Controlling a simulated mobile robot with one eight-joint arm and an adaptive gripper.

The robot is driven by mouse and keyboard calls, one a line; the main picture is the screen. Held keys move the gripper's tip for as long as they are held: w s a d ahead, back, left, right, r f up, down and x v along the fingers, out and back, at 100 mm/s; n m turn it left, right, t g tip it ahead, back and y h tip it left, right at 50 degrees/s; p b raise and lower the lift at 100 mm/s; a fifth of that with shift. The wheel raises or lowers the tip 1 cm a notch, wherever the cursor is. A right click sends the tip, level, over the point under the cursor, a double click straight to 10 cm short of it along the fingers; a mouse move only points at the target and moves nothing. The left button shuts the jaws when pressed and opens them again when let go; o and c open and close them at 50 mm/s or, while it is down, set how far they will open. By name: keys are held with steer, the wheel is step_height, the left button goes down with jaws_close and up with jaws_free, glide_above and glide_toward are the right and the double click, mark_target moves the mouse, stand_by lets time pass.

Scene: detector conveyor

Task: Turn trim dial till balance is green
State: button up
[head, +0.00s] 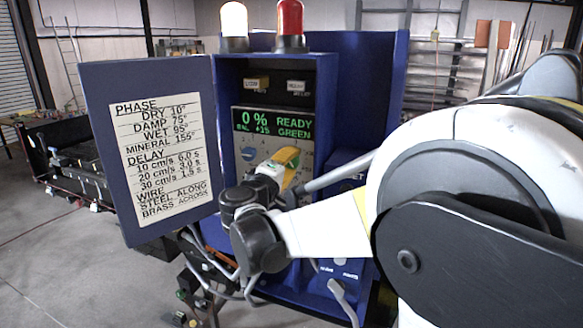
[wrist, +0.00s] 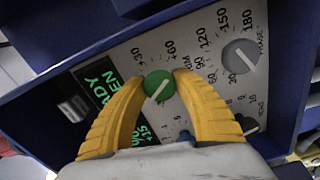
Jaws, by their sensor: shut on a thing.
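The trim dial (wrist: 158,86) is a round green knob with a white pointer line on the pale panel, below the +30 and +60 marks in the wrist view. My gripper (wrist: 160,82) has its yellow fingers closed on either side of the dial. In the head view my gripper (head: 286,160) is at the panel and hides the dial. The display (head: 272,124) reads 0 % READY and BAL +15 GREEN in green letters. In the wrist view the display (wrist: 100,86) is partly covered by a finger.
A grey phase dial (wrist: 240,56) and a black knob (wrist: 247,125) lie right of my fingers. The blue cabinet door (head: 90,110) stands open at left with a settings card (head: 158,165). A white lamp (head: 233,22) and red lamp (head: 289,20) stand on top.

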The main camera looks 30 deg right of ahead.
steer(key=n+b, duration=0.2)
steer(key=n, duration=0.4)
steer(key=shift+n, duration=0.3)
stand_by(0.4)
steer(key=o, duration=1.2)
steer(key=v, duration=1.2)
